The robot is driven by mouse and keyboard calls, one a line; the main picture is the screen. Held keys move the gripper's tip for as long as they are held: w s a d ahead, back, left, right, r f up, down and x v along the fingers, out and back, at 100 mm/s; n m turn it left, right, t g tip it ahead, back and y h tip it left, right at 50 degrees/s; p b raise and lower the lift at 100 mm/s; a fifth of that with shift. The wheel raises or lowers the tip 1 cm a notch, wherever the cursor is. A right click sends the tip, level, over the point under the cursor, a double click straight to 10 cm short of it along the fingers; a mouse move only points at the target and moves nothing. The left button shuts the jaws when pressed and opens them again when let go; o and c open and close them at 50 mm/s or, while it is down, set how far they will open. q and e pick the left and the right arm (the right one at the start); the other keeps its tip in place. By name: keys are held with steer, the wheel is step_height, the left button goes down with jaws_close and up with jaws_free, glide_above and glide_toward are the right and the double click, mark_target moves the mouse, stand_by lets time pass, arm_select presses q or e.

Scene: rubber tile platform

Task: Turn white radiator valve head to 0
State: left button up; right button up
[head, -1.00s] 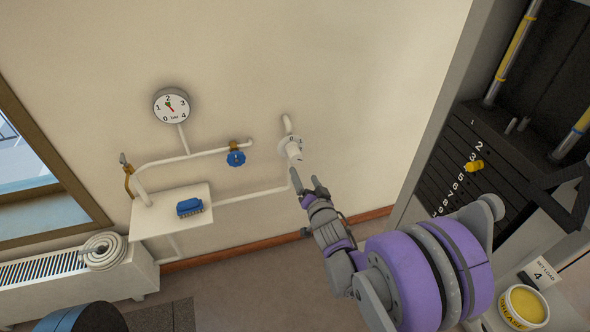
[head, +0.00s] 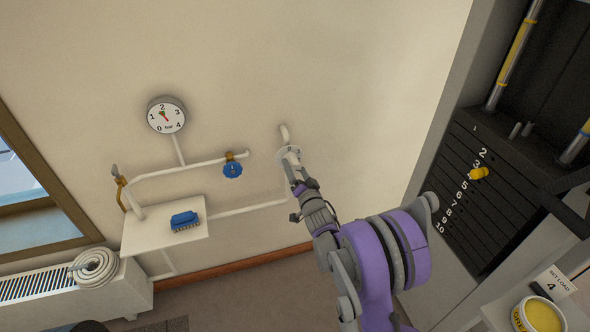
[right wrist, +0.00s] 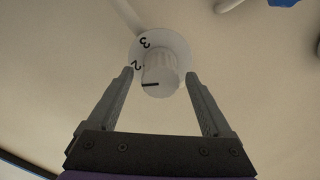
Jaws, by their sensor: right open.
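The white radiator valve head (head: 288,156) is on the wall pipe, partly hidden by my right gripper (head: 296,178). In the right wrist view the ribbed white knob (right wrist: 160,76) stands in front of a white disc (right wrist: 170,43) with the numerals 3 and 2 showing. A dark line marks the knob's face; the 0 is not visible in this view. My right gripper (right wrist: 159,76) is open, one finger on each side of the knob, with small apparent gaps. Contact cannot be made out. My left gripper is not in view.
A blue valve wheel (head: 233,170) and a pressure gauge (head: 166,116) are on the pipework to the left. A white shelf (head: 140,235) holds a blue brush (head: 184,220). A weight stack (head: 470,210) stands at right. The wall right of the valve is bare.

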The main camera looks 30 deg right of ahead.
steer(key=shift+w, duration=0.25)
jaws_close()
stand_by(0.3)
